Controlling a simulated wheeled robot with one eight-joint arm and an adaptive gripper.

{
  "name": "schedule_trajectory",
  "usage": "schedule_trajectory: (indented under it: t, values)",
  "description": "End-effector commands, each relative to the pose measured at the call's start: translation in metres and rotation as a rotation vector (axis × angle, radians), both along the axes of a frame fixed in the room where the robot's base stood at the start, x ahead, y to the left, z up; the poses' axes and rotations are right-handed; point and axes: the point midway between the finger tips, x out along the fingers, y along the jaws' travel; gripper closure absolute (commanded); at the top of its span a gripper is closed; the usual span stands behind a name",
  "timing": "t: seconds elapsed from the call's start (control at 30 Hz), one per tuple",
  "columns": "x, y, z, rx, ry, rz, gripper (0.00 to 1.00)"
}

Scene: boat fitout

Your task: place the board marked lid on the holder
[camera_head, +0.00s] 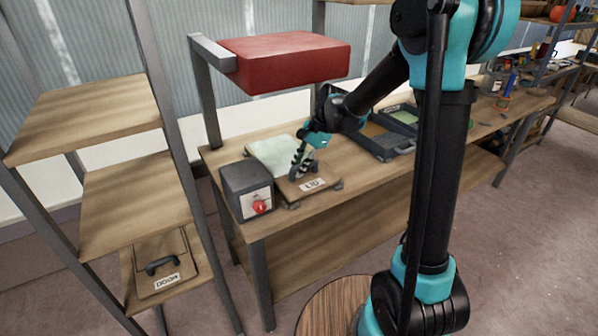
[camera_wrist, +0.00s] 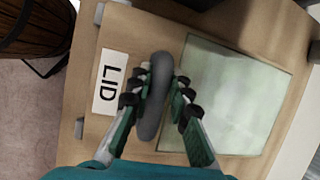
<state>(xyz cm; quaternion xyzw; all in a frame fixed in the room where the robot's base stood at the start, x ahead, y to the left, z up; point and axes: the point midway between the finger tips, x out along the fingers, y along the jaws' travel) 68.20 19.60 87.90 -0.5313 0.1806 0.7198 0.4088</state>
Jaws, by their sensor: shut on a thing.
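The board marked LID (camera_head: 296,190) is a wooden panel with a pale green inset, a white label and a grey handle. It is over the front left part of the workbench. In the wrist view the board (camera_wrist: 118,28) fills much of the picture. My gripper (camera_head: 300,160) is shut on the board's handle; in the wrist view its fingers (camera_wrist: 160,95) close on both sides of the grey bar. Small grey corner pieces (camera_wrist: 79,127) show at the board's edges and may belong to the holder. I cannot tell whether the board rests on them or hangs just above.
A grey box with a red knob (camera_head: 246,190) stands close left of the board. A red block (camera_head: 285,62) overhangs the bench. Dark trays (camera_head: 388,140) lie to the right. A shelf at left holds a board marked DOOR (camera_head: 163,270). A round wooden stool (camera_head: 330,305) stands in front.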

Motion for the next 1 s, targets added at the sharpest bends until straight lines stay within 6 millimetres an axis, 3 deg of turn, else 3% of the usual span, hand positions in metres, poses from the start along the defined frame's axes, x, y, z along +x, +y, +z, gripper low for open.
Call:
schedule_trajectory:
  t: [0.1,0.3,0.33,0.5,0.83,1.0]
  values:
    - [0.000,0.000,-0.015,0.001,0.000,0.001,1.00]
    - [0.000,0.000,-0.017,0.001,0.000,0.001,1.00]
    - [0.000,0.000,-0.017,0.000,0.000,0.000,0.81]
    - [0.000,0.000,-0.017,0.000,0.000,0.000,0.61]
    - [0.000,-0.001,-0.015,0.000,0.000,0.000,0.61]
    - [0.002,-0.009,0.003,0.000,0.001,-0.002,0.61]
